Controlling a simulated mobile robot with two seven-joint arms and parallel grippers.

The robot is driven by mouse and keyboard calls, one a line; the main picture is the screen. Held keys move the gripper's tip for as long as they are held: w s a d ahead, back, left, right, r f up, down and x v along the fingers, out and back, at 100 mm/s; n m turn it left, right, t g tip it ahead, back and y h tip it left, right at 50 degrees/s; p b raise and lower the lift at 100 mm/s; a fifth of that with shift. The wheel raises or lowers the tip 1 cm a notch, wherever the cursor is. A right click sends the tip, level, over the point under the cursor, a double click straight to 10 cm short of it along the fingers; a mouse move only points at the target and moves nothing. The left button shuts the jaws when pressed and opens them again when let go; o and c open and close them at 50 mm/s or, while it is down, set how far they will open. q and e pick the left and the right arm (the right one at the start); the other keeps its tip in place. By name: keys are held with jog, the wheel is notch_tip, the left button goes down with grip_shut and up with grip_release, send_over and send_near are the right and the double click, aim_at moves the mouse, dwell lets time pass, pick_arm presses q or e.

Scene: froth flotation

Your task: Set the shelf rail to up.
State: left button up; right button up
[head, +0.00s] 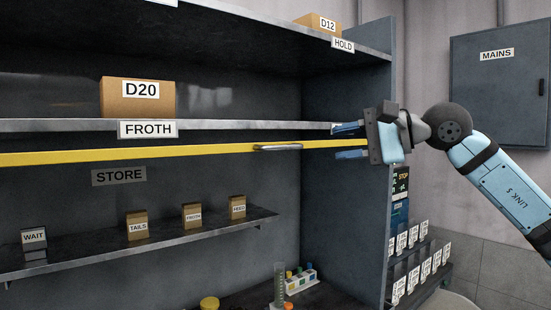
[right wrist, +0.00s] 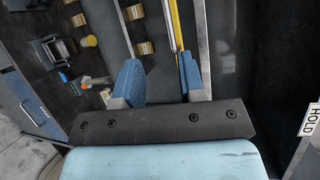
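The shelf rail (head: 190,151) is a yellow bar running across the front of the shelf unit, just under the FROTH shelf edge. It has a grey metal handle (head: 277,148) near its right part. My right gripper (head: 345,142) is open and empty at the rail's right end, to the right of the handle. Its blue fingers stand one above and one below the rail's height. In the right wrist view the rail (right wrist: 176,28) lies ahead of the open fingers, nearer the right-hand one. I cannot tell whether a finger touches it. My left gripper is not in view.
A D20 box (head: 138,97) stands on the FROTH shelf (head: 60,126). Several small boxes stand on the lower STORE shelf (head: 75,253). The unit's right side panel (head: 345,215) is close to my right gripper. A MAINS cabinet (head: 497,90) hangs on the right wall.

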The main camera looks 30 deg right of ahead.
aim_at(287, 146)
jog(key=shift+h, duration=0.3)
jog(key=p+x, duration=0.1)
jog(key=x, duration=0.2)
jog(key=r+p+x, duration=0.1)
jog(key=p+x, duration=0.1)
jog(key=x, duration=0.2)
jog(key=p+x, duration=0.2)
jog(key=x, duration=0.2)
jog(key=shift+w+d+r, duration=0.15)
jog(key=shift+w, duration=0.3)
jog(key=shift+x, duration=0.75)
grip_shut()
jog(key=shift+p, duration=0.3)
